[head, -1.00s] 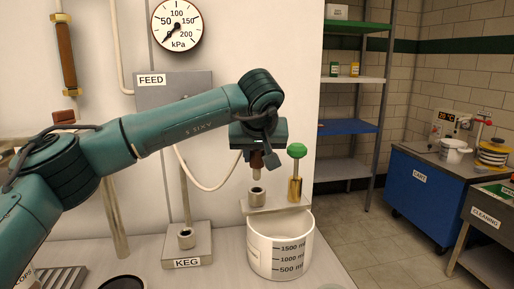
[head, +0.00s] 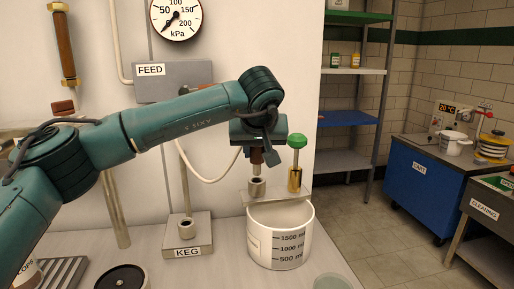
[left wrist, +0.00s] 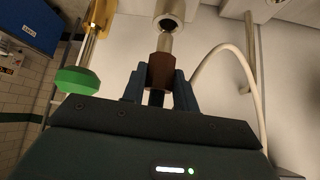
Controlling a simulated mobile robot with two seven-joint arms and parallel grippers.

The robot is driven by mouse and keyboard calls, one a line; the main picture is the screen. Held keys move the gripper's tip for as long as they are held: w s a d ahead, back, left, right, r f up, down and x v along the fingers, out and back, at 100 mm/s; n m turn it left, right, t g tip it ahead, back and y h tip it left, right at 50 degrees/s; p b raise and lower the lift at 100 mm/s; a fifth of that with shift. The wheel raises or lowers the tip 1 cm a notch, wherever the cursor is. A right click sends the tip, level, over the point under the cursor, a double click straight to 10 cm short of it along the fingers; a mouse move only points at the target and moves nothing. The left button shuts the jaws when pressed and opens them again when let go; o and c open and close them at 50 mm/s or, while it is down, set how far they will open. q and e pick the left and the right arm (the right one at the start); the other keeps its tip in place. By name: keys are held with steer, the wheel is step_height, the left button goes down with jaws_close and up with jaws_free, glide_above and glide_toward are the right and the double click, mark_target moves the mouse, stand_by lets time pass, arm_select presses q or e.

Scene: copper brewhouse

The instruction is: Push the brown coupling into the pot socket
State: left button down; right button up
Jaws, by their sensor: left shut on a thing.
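My left gripper (head: 257,151) is shut on the brown coupling (head: 256,157). In the left wrist view the brown coupling (left wrist: 160,72) sits between the blue fingers, its metal tip pointing away from the gripper. The pot socket (head: 256,187), a short metal cylinder with a dark bore, stands on the ledge over the white pot (head: 280,249). The coupling's tip is right at the socket mouth. I cannot tell whether it has entered. The socket (left wrist: 169,14) shows at the top of the left wrist view. The white hose (head: 208,181) runs behind the coupling. My right gripper is not in view.
A green-knobbed brass valve (head: 296,160) stands close to the right of the socket. The KEG block (head: 187,240) with its own socket is to the left. A dark round dish (head: 123,278) lies at the front. A feed box (head: 172,82) is on the wall behind.

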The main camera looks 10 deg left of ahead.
mark_target(257, 167)
arm_select(q)
steer(key=shift+p, duration=0.95)
stand_by(1.6)
steer(key=shift+f+b, duration=1.2)
steer(key=shift+f, duration=0.9)
steer(key=c, duration=1)
jaws_free()
steer(key=shift+p+v, duration=0.7)
steer(key=shift+v, duration=1.25)
steer(key=shift+s+d+r, duration=0.15)
steer(key=shift+s+r, duration=0.2)
steer(key=shift+r, duration=0.05)
